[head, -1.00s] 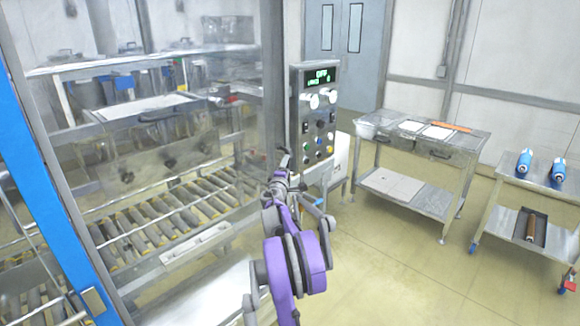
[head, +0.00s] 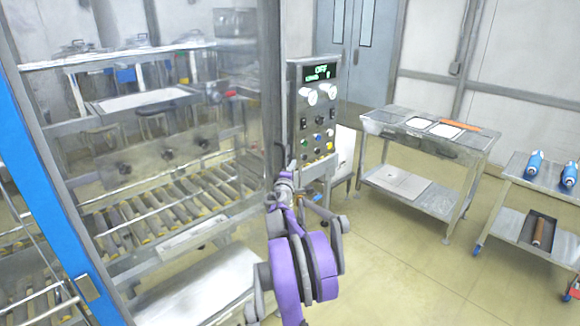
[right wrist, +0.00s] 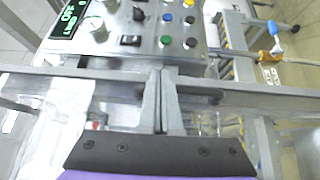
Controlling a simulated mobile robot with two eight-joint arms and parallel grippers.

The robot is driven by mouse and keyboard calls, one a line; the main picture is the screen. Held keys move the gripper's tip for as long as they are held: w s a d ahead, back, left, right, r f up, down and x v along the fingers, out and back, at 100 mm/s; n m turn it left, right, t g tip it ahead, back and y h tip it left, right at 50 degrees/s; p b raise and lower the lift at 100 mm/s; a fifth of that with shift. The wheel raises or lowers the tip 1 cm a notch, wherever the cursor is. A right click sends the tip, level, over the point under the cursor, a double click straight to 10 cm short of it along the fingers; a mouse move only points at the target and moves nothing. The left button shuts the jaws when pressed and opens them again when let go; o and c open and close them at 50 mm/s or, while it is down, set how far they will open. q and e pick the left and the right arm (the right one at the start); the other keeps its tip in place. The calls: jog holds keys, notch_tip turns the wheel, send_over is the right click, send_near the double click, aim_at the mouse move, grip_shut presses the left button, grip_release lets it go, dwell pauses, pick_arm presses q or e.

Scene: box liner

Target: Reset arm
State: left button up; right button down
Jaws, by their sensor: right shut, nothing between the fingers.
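My right arm, with purple and grey links, rises from the bottom middle of the head view. Its gripper (head: 279,156) points up, just left of the control panel (head: 316,110) in the picture. In the right wrist view the two grey fingers (right wrist: 162,100) meet, with nothing between them. The panel also shows there (right wrist: 130,30), beyond the fingers, with white knobs, a black switch and coloured buttons. Its green display (head: 320,72) reads OFF. My left gripper is not in view.
A machine with a roller conveyor (head: 165,205) and clear panels stands on the left, beside a blue post (head: 42,190). A steel cart (head: 425,140) with trays stands right of the panel. Another cart (head: 540,190) holds blue bottles. Floor between is clear.

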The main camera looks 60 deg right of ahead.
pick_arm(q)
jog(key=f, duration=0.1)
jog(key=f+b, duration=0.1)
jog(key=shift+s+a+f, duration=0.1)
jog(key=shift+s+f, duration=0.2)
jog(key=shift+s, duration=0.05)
pick_arm(e)
jog(key=s+a, duration=0.2)
jog(key=s, duration=0.5)
jog(key=shift+s+a+f, duration=0.25)
jog(key=shift+a+f, duration=0.05)
jog(key=shift+f, duration=0.1)
jog(key=shift+w+a, duration=0.1)
